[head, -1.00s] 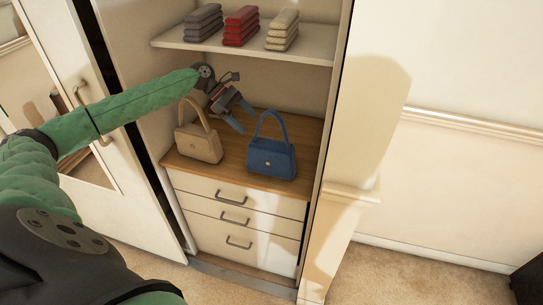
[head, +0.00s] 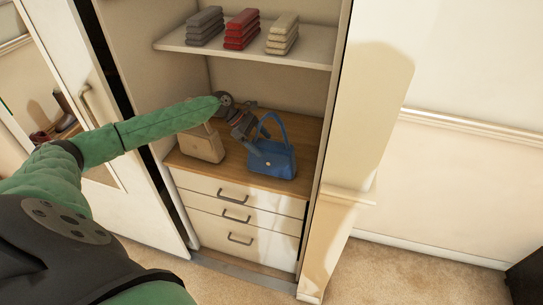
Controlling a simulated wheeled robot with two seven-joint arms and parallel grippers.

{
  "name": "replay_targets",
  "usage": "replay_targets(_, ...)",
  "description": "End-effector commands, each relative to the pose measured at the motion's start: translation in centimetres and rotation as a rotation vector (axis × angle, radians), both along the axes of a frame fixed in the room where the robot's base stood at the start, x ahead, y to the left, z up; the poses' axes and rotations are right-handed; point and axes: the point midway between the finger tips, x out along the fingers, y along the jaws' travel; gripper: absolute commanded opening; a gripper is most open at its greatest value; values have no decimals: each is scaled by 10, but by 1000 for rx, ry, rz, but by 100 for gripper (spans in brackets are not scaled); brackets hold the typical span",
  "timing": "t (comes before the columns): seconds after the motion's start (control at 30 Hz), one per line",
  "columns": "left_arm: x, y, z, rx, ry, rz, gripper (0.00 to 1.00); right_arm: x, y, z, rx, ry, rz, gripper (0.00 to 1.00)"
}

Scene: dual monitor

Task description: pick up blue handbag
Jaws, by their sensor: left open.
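The blue handbag (head: 274,162) stands on the wooden top of the drawer unit inside the closet, its handle arching up. In the head view my left gripper (head: 256,143) is at the bag's upper left, with its fingers at the handle and the bag's top edge. The jaws are open. I cannot tell whether a finger passes through the handle or touches the bag. My right gripper is not in view.
A beige handbag (head: 203,145) stands just left of the blue one, partly behind my left arm. Above is a shelf (head: 300,55) with folded grey, red (head: 242,30) and cream stacks. The closet's side wall (head: 318,150) is close on the right.

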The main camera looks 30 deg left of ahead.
Motion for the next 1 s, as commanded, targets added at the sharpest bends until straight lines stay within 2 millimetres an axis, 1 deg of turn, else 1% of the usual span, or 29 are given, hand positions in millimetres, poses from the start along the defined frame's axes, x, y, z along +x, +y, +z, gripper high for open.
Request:
replay_targets(0.3, 1, -3, -3, 0, 0, 0, 82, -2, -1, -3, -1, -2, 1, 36)
replay_targets(0.37, 1, -3, -3, 0, 0, 0, 70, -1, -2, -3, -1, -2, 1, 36)
replay_targets(0.4, 1, -3, -3, 0, 0, 0, 62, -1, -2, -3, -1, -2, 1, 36)
replay_targets(0.47, 0, -3, -3, 0, 0, 0, 50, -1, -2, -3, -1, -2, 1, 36)
replay_targets(0.6, 1, -3, -3, 0, 0, 0, 23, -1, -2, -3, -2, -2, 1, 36)
replay_targets(0.67, 0, -3, -3, 0, 0, 0, 11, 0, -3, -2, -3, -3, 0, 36)
replay_targets(0.7, 1, -3, -2, -1, -2, 0, 10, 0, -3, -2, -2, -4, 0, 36)
replay_targets(0.9, 1, -3, -2, -1, -2, 0, 10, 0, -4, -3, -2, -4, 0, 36)
replay_targets(1.0, 1, -2, 3, 0, -2, -1, 10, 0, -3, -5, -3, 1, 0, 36)
